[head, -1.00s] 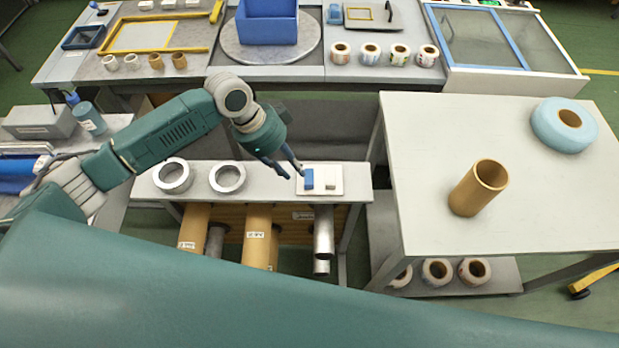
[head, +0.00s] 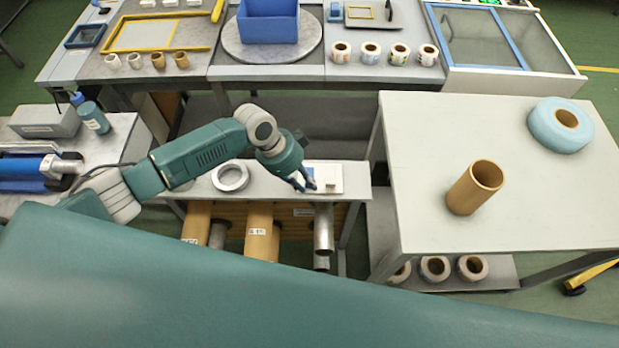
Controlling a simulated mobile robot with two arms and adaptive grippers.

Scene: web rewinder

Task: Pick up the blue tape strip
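The blue tape strip (head: 309,173) lies on a small white plate (head: 337,170) at the right end of the low grey bench. My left gripper (head: 304,188) hangs at the strip in the head view, with its fingers apart. The fingers and wrist hide part of the strip. I cannot tell whether the fingers touch it. My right gripper is out of the picture.
A small white block (head: 331,184) sits on the plate, right of the strip. A metal ring (head: 230,176) lies on the bench to the left. A table with a cardboard tube (head: 475,187) and a light blue roll (head: 561,125) stands to the right.

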